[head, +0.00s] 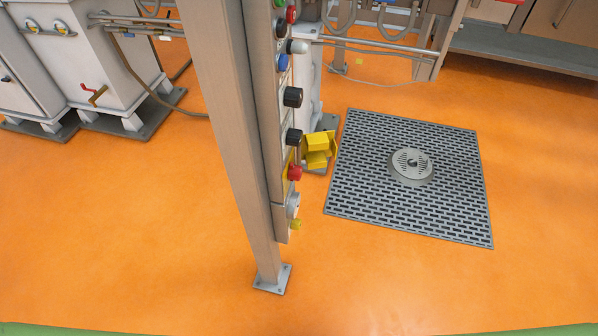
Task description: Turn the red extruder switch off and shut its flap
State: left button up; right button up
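The red switch (294,172) sticks out from the narrow side panel on the grey post, on a yellow backing. I see it side-on, so its on or off position cannot be told. A yellow flap (318,146) juts out to the right of the panel, just above and beside the red switch; it looks swung open, with the switch uncovered. Neither of my grippers is in view.
The grey post (234,120) stands on a foot plate (272,279) in the foreground. Black knobs (292,97) and coloured buttons line the panel above the switch. A floor grate (365,190) lies to the right. Orange floor around the post is clear.

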aim_at(294, 173)
jog(key=i+l+u, duration=0.5)
jog(key=i+l, duration=0.2)
jog(key=l+u, duration=0.15)
jog(key=u, duration=0.3)
jog(key=l+u, duration=0.2)
jog(key=u, duration=0.3)
jog(key=l+u, duration=0.2)
jog(key=u, duration=0.25)
jog(key=l+u, duration=0.2)
jog(key=u, duration=0.3)
